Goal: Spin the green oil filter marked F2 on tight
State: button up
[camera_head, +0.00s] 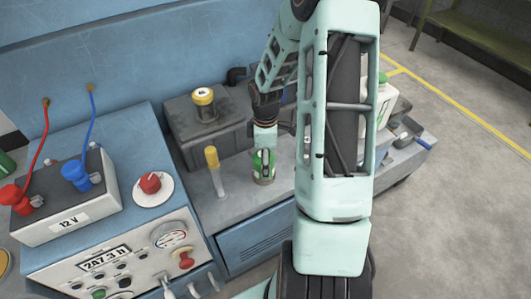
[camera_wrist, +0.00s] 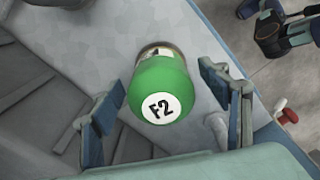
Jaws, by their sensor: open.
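The green oil filter (camera_wrist: 163,88) has a white end label reading F2 and stands between my fingers in the wrist view. In the head view the filter (camera_head: 264,166) is upright on the grey bench top, partly covered by my gripper. My gripper (camera_wrist: 168,98) is open, with one finger on each side of the filter and a visible gap on both sides. In the head view my gripper (camera_head: 264,150) points down over the filter. What lies under the filter's base is hidden.
A yellow-handled lever (camera_head: 213,165) stands just left of the filter. A grey block (camera_head: 208,130) with a yellow-capped filler (camera_head: 204,102) is behind it. A 12 V battery (camera_head: 68,206) and a control panel (camera_head: 130,270) are at left. My arm hides much of the bench's right side.

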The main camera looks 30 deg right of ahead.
jog(key=shift+f, duration=0.55)
jog(key=c, duration=1.5)
jog(key=shift+f+m+b, duration=0.1)
jog(key=shift+m+b, duration=0.35)
jog(key=shift+m, duration=0.55)
jog(key=m, duration=0.3)
jog(key=shift+s+a+b, duration=0.1)
jog(key=shift+b, duration=0.2)
jog(key=shift+m, duration=0.6)
jog(key=m+b, duration=0.1)
jog(key=m, duration=0.3)
jog(key=shift+a, duration=0.15)
